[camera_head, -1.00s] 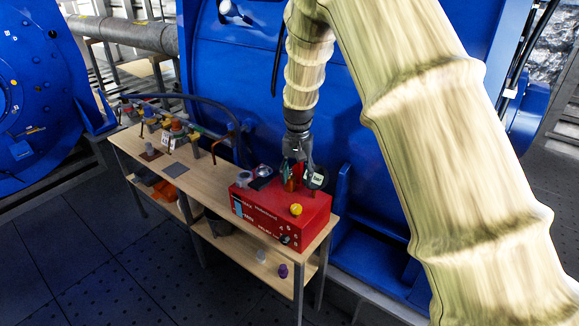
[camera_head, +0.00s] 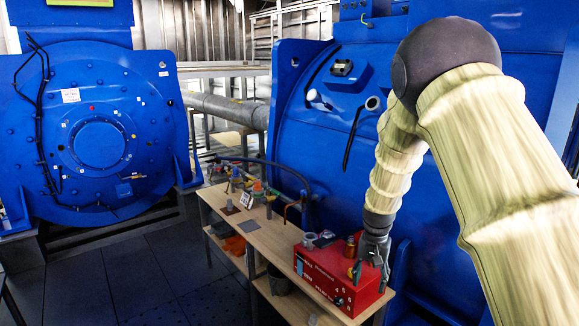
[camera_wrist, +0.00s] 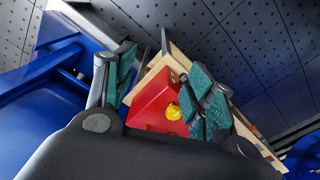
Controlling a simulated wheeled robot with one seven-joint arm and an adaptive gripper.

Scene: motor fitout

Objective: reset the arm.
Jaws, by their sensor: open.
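My gripper (camera_head: 374,262) points down over the right end of the red box (camera_head: 318,274) in the head view. In the wrist view my gripper (camera_wrist: 165,85) has its teal-padded fingers spread apart, with nothing seen held between them. The red box (camera_wrist: 150,105) and its yellow knob (camera_wrist: 174,111) show beyond the fingers. A small orange-red item (camera_head: 350,246) stands on the box top, just left of my gripper. Whether my fingers touch the box cannot be told.
The box sits on the right end of a wooden workbench (camera_head: 262,240) with small parts at its far end. A blue motor housing (camera_head: 290,140) rises close behind. Another large blue motor (camera_head: 100,145) stands at left. Dark floor (camera_head: 150,285) is open in front.

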